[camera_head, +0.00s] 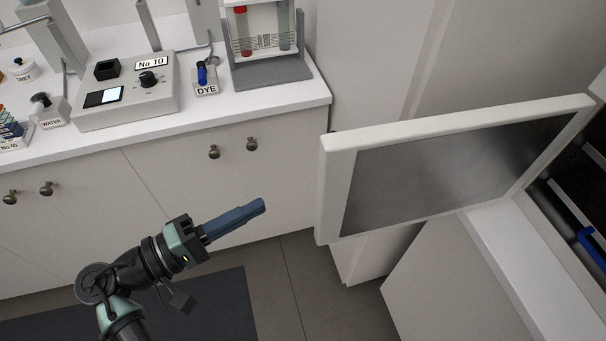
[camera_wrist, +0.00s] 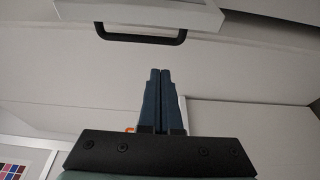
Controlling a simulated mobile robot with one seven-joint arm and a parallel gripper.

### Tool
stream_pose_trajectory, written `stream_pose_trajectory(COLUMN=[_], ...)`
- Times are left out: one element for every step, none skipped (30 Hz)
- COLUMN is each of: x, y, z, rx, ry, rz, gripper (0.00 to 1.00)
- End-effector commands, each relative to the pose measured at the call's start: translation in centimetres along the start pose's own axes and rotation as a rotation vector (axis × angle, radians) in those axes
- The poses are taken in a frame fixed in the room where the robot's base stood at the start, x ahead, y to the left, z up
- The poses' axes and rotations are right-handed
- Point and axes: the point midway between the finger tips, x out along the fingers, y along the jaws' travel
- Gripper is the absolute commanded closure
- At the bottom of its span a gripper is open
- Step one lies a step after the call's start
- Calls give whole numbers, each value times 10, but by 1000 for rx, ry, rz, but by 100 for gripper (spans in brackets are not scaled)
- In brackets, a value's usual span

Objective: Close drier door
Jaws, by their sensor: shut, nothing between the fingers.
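The drier door (camera_head: 455,165) stands wide open on the right in the head view, a white frame around a grey metallic inner panel. In the wrist view the white door (camera_wrist: 200,20) crosses the top, with a black bar handle (camera_wrist: 140,38) on it. My gripper (camera_head: 262,206) is shut and empty, with its blue fingers pointing toward the door. It is left of the door's free edge, with a gap between them. In the wrist view my fingertips (camera_wrist: 161,70) are below the handle and apart from it. The handle is hidden in the head view.
The drier's dark inside (camera_head: 580,210) shows at the far right, with a blue item in it. A white counter (camera_head: 215,112) at the back left holds a control box (camera_head: 130,90) and a tube rack (camera_head: 265,72). Cabinets lie below it. Floor is clear around my gripper.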

Motion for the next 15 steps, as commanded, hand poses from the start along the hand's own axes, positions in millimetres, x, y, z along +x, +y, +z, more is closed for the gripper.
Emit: stream_pose_trajectory(x=[1, 3, 7, 10, 15, 21, 27, 33, 42, 48, 55, 64, 71, 78, 86], y=[1, 1, 1, 1, 1, 1, 2, 2, 2, 2, 2, 2, 3, 3, 3], z=[1, 1, 1, 2, 2, 2, 2, 2, 2, 2, 2, 2, 2, 2, 2], rx=[-6, -7, -7, -6, -6, -6, -6, -6, -6, -6, -5, -5, -5, -5, -5], ry=[-3, -4, -5, -5, -7, -6, -7, -7, -8, -7, -8, -8, -7, -7, -7], rz=[6, 7, 8, 7, 7, 6, 6, 6, 5, 5, 5, 5, 5, 4, 4], gripper=[100, 100, 100, 100, 100, 100, 100, 100, 100, 100, 100, 100, 100, 100, 100])
